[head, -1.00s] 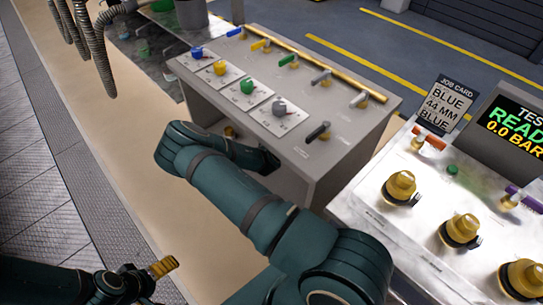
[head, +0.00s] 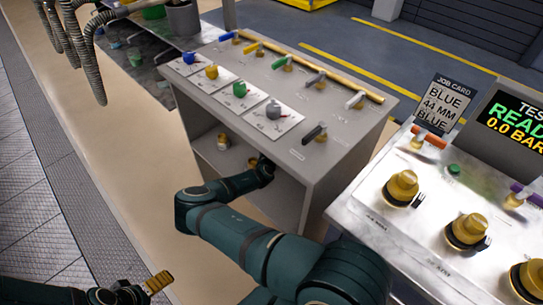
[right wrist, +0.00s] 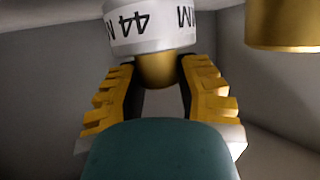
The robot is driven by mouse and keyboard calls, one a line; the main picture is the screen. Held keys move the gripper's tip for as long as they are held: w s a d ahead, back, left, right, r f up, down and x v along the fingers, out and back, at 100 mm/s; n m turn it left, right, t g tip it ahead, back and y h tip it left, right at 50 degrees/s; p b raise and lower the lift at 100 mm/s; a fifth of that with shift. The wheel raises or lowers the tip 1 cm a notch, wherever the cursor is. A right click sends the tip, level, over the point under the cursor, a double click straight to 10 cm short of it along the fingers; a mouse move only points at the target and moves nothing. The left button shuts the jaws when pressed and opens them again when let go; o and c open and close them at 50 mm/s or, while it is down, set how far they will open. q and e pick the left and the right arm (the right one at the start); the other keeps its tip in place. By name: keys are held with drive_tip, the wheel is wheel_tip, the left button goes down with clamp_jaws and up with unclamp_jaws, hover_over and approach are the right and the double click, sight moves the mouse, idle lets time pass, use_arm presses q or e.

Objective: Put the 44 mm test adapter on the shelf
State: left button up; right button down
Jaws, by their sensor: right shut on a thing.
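The 44 mm test adapter, with a white "44 MM" band (right wrist: 152,28) over a brass neck, shows upside down in the right wrist view. My right gripper (right wrist: 160,72) is shut on its neck, one yellow finger on each side. In the head view my right arm reaches into the open front of the grey cabinet, above its inner shelf (head: 208,158). A brass piece (head: 252,163) shows by the gripper there. I cannot tell whether the adapter touches the shelf. My left gripper (head: 159,282) is low at the left, away from the cabinet; its finger gap is unclear.
Another brass fitting (head: 223,142) stands on the shelf to the left; a brass body (right wrist: 286,24) shows close by in the right wrist view. The cabinet top (head: 322,88) carries coloured valves. A metal test bench (head: 365,217) with brass fittings stands at the right.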

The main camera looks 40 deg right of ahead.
wheel_tip(320, 180, down, 3)
drive_tip(key=shift+r+b, duration=0.15)
drive_tip(key=shift+b, duration=0.25)
drive_tip(key=c, duration=1)
unclamp_jaws()
